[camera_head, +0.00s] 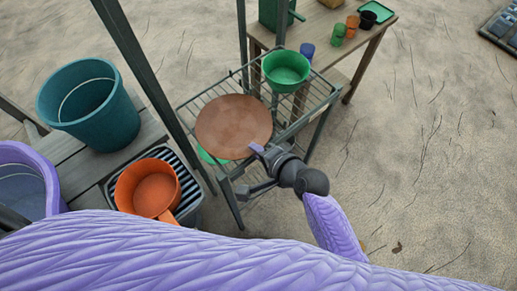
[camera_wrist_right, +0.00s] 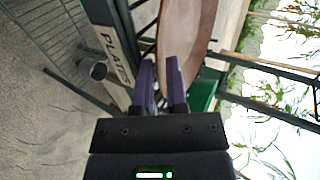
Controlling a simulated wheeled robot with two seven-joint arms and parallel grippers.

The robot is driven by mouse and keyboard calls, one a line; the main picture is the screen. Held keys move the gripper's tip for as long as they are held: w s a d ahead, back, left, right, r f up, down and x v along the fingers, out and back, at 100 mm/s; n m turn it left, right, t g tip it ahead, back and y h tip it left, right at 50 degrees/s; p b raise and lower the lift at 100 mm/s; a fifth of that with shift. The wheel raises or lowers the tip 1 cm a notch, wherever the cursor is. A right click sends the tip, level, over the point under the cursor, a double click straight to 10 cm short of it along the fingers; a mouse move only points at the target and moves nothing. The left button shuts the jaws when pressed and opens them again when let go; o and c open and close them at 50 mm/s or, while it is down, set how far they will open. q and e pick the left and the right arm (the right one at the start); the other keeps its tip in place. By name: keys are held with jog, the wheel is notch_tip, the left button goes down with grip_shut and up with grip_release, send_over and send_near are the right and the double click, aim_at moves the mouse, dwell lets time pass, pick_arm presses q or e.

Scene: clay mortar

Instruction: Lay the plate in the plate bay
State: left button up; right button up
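The plate (camera_head: 233,125) is a flat reddish-brown clay disc. In the head view it is over the left part of the wire rack (camera_head: 318,100), reaching past the rack's left side. My right gripper (camera_head: 256,149) is shut on the plate's near right edge. In the right wrist view the purple fingers (camera_wrist_right: 160,72) sit on either side of the plate's (camera_wrist_right: 187,25) rim. A board marked "PLATES" (camera_wrist_right: 116,52) runs beside it there. I cannot tell whether the plate touches the rack. My left gripper is not in view.
A green bowl (camera_head: 286,71) is at the rack's back right. A green item (camera_head: 212,156) shows below the plate. Rack posts (camera_head: 150,60) rise nearby. On the left are a teal bucket (camera_head: 90,105) and an orange pot (camera_head: 150,188). A table (camera_head: 340,45) with cups stands behind.

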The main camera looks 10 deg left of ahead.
jog(key=p+v, duration=0.5)
jog(key=v, duration=0.7)
jog(key=s+d+f+n+g+h, duration=0.1)
jog(key=s+d+f+n+h, duration=0.15)
jog(key=d+f, duration=0.45)
jog(key=s+d+f+n+g+h, duration=0.1)
jog(key=s+d+f+h, duration=0.3)
jog(key=f, duration=0.7)
jog(key=s+d+f+n+g+h, duration=0.1)
jog(key=s+d+f+n+g, duration=0.1)
jog(key=s, duration=0.7)
jog(key=s+d+f+n+g+h, duration=0.2)
jog(key=s+f+n, duration=0.2)
jog(key=s, duration=0.5)
jog(key=shift+d+f+n+g+b, duration=0.35)
jog(key=shift+d+f+b, duration=0.1)
jog(key=shift+f, duration=0.45)
jog(key=shift+s, duration=0.1)
